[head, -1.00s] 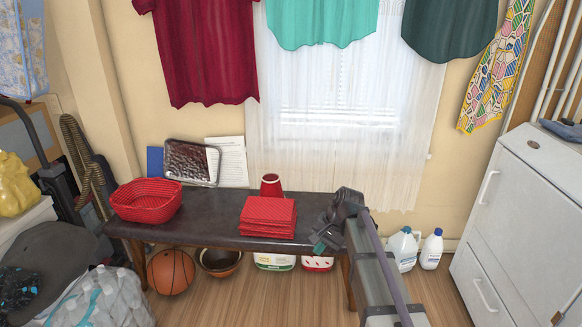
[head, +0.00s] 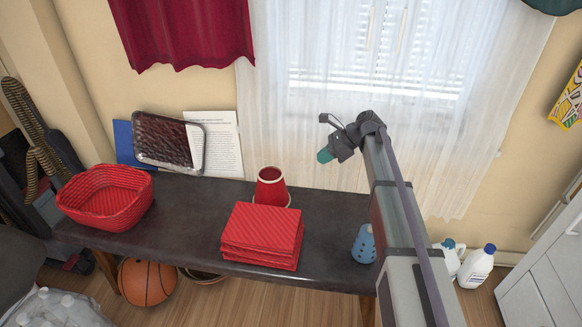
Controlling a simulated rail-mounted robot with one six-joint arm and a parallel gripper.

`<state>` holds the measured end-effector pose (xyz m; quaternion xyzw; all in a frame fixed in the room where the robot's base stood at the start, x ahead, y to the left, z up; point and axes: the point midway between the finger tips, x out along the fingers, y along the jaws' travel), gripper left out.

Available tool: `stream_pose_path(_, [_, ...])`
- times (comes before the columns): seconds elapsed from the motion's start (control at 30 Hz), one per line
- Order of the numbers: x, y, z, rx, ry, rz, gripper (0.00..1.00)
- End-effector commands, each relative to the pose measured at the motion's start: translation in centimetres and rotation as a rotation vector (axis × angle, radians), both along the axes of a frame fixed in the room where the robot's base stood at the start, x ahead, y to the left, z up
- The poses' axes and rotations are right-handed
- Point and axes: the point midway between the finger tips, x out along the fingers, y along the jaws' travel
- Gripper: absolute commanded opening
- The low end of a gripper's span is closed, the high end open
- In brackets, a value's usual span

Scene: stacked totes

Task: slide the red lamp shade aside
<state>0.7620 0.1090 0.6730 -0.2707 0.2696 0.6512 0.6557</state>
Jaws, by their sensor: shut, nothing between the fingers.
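The red lamp shade (head: 270,184) is a small tapered cone with a pale lower rim. It stands upright on the dark bench (head: 175,212), near its back edge. A stack of red patterned boxes or folded cloths (head: 262,232) stands just in front of it and hides part of its lower front. My gripper (head: 324,155) is up and to the right of the shade in the head view, apart from it. Its teal fingertips are together and hold nothing.
A red basket (head: 108,200) stands at the bench's left end. A dark glossy tray (head: 168,143) and a white sheet (head: 217,140) lean at the wall. A blue item (head: 365,245) stands at the right end by my arm. The bench right of the stack is mostly clear.

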Motion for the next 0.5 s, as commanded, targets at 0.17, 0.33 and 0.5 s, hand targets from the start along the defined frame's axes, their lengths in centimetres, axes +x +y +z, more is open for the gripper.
stream_pose_path(0.17, [0.0,0.3,-0.6,-0.001,0.003,-0.003,0.0])
stream_pose_path(0.33, [0.1,2.0,-2.8,-0.001,0.001,-0.001,0.0])
stream_pose_path(0.5, [0.1,4.7,-5.6,-0.001,0.001,0.0,0.0])
